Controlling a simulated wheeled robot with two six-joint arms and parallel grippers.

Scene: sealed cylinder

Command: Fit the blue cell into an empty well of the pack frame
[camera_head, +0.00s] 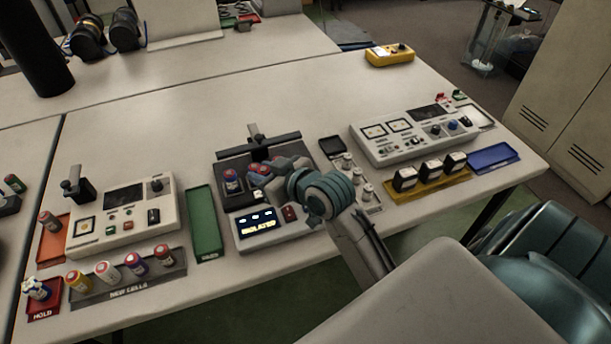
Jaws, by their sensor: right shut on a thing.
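The pack frame (222,168) is a dark tray-like unit behind a display box reading "ISOLATED". A dark blue cell with a red band (232,181) stands at its left side. My right gripper (266,172) is low over the right part of the frame, its arm coming from the lower right. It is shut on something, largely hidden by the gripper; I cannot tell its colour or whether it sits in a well. Another blue cell with a reddish top (136,265) stands in the "NEW CELLS" tray (128,288). My left gripper is not in view.
A green tray (206,222) lies left of the frame. Left of it are a tester box (125,220), an orange tray (52,246) and a red "HOLD" tray (44,312) with a cell. Right are a larger meter box (415,135) and a yellow rack (428,190).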

